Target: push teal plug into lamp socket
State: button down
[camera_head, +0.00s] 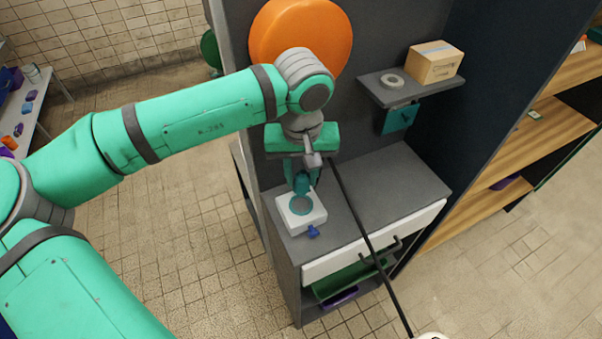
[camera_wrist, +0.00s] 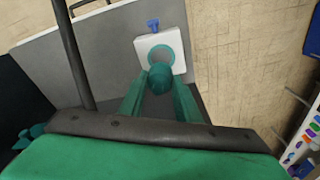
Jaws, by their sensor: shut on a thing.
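The teal plug (camera_head: 301,187) is held between the fingers of my gripper (camera_head: 302,180), low over the cabinet's left front corner. The lamp socket appears as a white block (camera_head: 318,211) with a teal ring around a round opening, on the grey cabinet top. The plug is directly at the ring; I cannot tell whether its lower end touches or enters the opening. In the wrist view, the plug (camera_wrist: 161,78) shows as a round teal end between my fingertips, overlapping the near edge of the ring on the white block (camera_wrist: 145,43). My gripper is shut on the plug.
A blue knob (camera_head: 312,232) sticks out from the block's front. A thin dark rod (camera_head: 365,240) slants across the cabinet, right of my gripper. A shelf (camera_head: 372,90) holds a cardboard box (camera_head: 434,62) and a grey ring (camera_head: 392,81). The cabinet top (camera_head: 385,185) is clear to the right.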

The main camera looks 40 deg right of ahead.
aim_at(300, 191)
jog(key=shift+f, duration=0.1)
jog(key=shift+f, duration=2.75)
jog(key=shift+a+g+h, duration=0.1)
jog(key=shift+g+h, duration=0.2)
jog(key=shift+a, duration=0.1)
jog(key=shift+f, duration=0.7)
dwell(0.5)
jog(key=c, duration=1.3)
grip_release()
jog(key=shift+w, duration=0.1)
jog(key=shift+o, duration=0.2)
